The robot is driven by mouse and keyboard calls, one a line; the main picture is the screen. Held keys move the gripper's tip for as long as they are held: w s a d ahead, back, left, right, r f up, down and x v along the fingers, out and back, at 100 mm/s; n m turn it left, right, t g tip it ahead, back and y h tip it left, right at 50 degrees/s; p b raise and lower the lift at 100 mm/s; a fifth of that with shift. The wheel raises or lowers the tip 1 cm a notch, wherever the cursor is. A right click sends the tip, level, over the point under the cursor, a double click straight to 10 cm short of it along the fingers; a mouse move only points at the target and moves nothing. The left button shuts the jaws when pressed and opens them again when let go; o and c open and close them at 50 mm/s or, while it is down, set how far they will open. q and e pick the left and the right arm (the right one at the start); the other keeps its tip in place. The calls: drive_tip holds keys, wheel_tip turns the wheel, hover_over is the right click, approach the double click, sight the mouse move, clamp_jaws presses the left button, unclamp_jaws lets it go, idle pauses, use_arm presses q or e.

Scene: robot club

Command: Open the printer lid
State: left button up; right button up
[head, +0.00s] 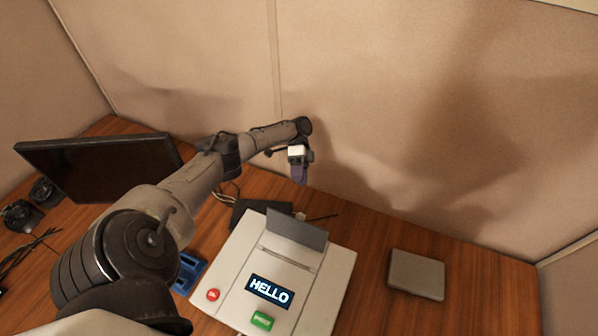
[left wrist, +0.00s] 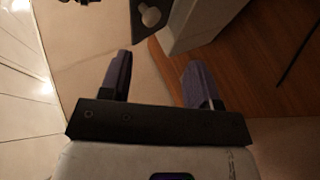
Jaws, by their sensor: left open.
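The printer (head: 328,285) is a white box on the wooden desk, with a lit display reading HELLO, a red button (head: 213,295) and a green button (head: 263,321). A grey panel (head: 297,232) stands tilted up along its back; I cannot tell whether this is the lid or another flap. A thin dark slot line runs across the top in front of it. My left gripper (head: 299,174) hangs behind and above the panel, apart from it. In the left wrist view its two purple-grey fingers (left wrist: 158,78) are spread with nothing between them. My right gripper is not in view.
A black monitor (head: 100,165) stands at the left, under and beside my left arm. A blue object (head: 188,272) lies left of the printer, and a dark flat item (head: 262,210) lies behind it. A grey box (head: 416,274) sits to the right. Beige partition walls close the back.

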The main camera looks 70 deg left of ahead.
use_arm(q)
drive_tip(key=shift+b+v, duration=0.85)
drive_tip(key=shift+v, duration=0.55)
drive_tip(key=shift+a, duration=0.1)
